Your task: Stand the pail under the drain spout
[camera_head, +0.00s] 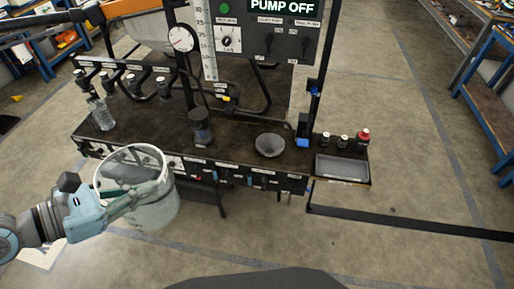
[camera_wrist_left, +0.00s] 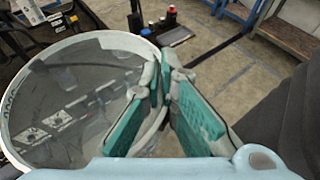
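The pail (camera_head: 160,211) is a pale, see-through bucket with a white rim, upright in front of the bench's left part in the head view. It looks empty and appears to be off the floor. In the left wrist view the pail (camera_wrist_left: 60,62) fills the left side, with its round mouth facing the camera. My left gripper (camera_head: 128,197) is at its near side. In the left wrist view the green-padded fingers (camera_wrist_left: 163,82) straddle the wall, one inside and one outside, closed on the rim. I cannot clearly pick out the drain spout. My right gripper is not in view.
A dark bench (camera_head: 235,150) carries a clear bottle (camera_head: 101,115), a dark jar (camera_head: 200,127) and a grey bowl (camera_head: 269,145). A control panel (camera_head: 262,35) stands behind. A grey tray (camera_head: 342,168) and a low black bar (camera_head: 410,222) are at right. Floor in front is clear.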

